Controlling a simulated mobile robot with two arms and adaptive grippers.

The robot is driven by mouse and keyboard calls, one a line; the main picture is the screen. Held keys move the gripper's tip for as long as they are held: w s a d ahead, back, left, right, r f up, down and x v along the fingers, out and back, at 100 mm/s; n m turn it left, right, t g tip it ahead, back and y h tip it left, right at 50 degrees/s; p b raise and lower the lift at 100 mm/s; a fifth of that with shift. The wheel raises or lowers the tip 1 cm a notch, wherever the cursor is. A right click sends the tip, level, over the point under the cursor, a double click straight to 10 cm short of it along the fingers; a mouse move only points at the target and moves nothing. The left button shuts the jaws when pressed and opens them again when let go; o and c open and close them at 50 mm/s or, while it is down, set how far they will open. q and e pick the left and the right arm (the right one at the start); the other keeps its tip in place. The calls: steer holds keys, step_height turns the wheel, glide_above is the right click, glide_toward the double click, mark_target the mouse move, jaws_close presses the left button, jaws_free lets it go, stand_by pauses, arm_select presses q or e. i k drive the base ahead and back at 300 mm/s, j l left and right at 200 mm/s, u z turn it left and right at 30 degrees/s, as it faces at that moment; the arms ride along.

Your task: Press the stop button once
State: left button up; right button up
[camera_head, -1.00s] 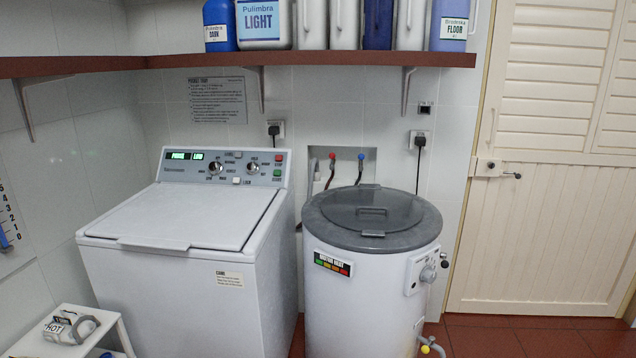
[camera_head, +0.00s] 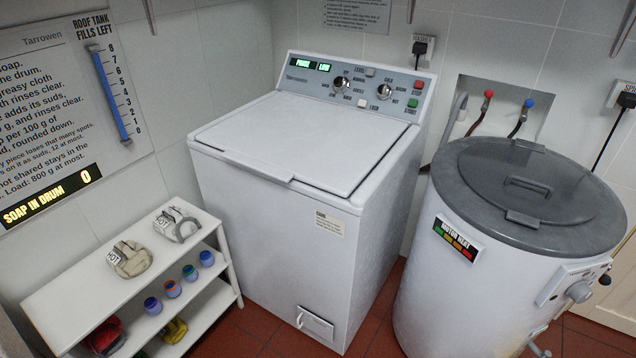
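The white washing machine (camera_head: 270,200) stands in the middle of the view with its lid closed. Its sloped grey control panel (camera_head: 352,92) is at the back top. A red button (camera_head: 419,85), with small red lettering by it that seems to read STOP, is at the panel's right end. A green button (camera_head: 413,104) sits just below it. The panel also has two round knobs (camera_head: 384,92) and a lit green display (camera_head: 309,66), which seems to read PAUSE and LOW. Neither of my grippers is in view.
A grey-lidded white round tub (camera_head: 537,195) stands right of the machine. A white shelf rack (camera_head: 60,307) with cloth items and small cups stands at the left front. A wall sign (camera_head: 55,75) shows SOAP IN DRUM 0. Red floor tiles show between them.

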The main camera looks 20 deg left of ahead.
mark_target(419, 85)
steer(key=i+l+u, duration=0.3)
steer(key=i, duration=0.2)
steer(key=i+l+u, duration=0.2)
steer(key=i+u, duration=0.15)
steer(key=i, duration=0.15)
